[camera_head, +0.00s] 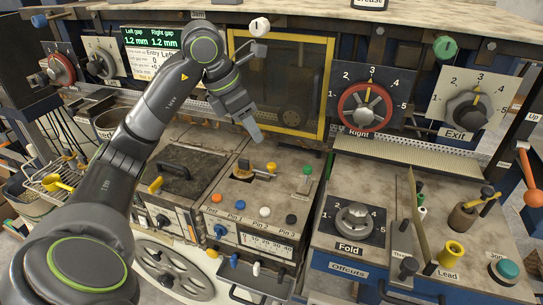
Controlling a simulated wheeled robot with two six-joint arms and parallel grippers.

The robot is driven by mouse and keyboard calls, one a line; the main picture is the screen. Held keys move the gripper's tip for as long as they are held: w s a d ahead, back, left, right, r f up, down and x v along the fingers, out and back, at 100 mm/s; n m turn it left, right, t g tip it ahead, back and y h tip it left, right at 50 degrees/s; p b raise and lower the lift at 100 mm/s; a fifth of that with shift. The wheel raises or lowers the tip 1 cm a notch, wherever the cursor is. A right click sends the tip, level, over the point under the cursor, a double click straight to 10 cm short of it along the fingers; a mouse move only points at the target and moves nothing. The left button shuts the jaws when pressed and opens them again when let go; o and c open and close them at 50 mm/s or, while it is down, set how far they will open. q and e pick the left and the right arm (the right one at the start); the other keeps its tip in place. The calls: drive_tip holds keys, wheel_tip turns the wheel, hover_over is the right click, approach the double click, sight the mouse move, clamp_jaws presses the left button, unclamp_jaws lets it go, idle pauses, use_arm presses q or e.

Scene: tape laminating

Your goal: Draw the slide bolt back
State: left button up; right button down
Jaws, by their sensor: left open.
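No part is labelled as a slide bolt, and I cannot tell for sure which one it is. A white round knob (259,26) with a small grey bracket sits at the upper left of the yellow-framed dark window (324,100). A yellow knob (271,167) stands by a slot plate on the panel below. My left gripper (251,130) points down in front of the window's lower left corner, above the panel and apart from both knobs. It is open, seen edge-on, and holds nothing visible. My right gripper is out of view.
My left arm crosses the left half and hides part of the bench. A dark-lidded box (190,172) stands left of the slot panel. Large dials, including the red Right dial (365,107), line the back. The Fold knob (353,221) and a yellow Lead piece (452,253) are at right.

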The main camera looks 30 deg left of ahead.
use_arm(q)
drive_tip(key=b, duration=0.2)
approach(270, 165)
drive_tip(key=f, duration=0.2)
drive_tip(key=shift+w+d+p+x, duration=0.15)
drive_tip(key=shift+w+p+x, duration=0.1)
drive_tip(key=shift+x, duration=1.3)
drive_tip(key=shift+w+d+p+x, duration=0.1)
drive_tip(key=shift+p+x, duration=0.1)
drive_tip(key=shift+x, duration=1.35)
drive_tip(key=shift+r, duration=0.2)
clamp_jaws()
